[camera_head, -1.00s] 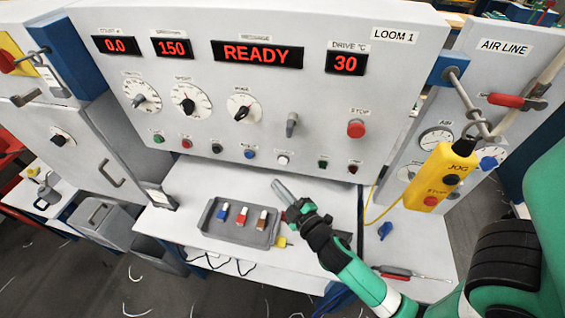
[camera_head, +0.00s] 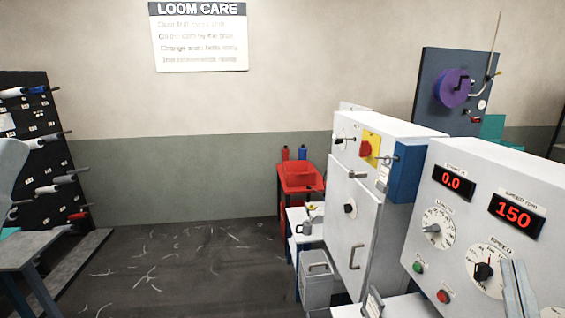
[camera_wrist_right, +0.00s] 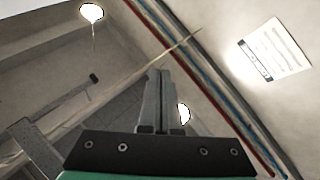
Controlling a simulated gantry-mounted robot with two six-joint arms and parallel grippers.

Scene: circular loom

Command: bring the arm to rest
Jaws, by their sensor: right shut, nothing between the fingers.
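My right gripper (camera_head: 515,265) shows in the head view at the lower right, as two grey fingers pointing up in front of the loom's panel (camera_head: 470,225). I cannot tell whether it touches the panel. In the right wrist view the fingers of the right gripper (camera_wrist_right: 158,75) are shut together with nothing between them. They point up toward the ceiling, lamps and pipes. The rest of the right arm is out of the head view. My left gripper is in neither view.
A white cabinet (camera_head: 335,225) with a yellow-and-red switch (camera_head: 368,146) stands beside the loom panel. A red cart (camera_head: 300,178) stands behind it. A dark rack (camera_head: 45,150) is at the left. The floor (camera_head: 190,265) between is open, with scattered thread scraps.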

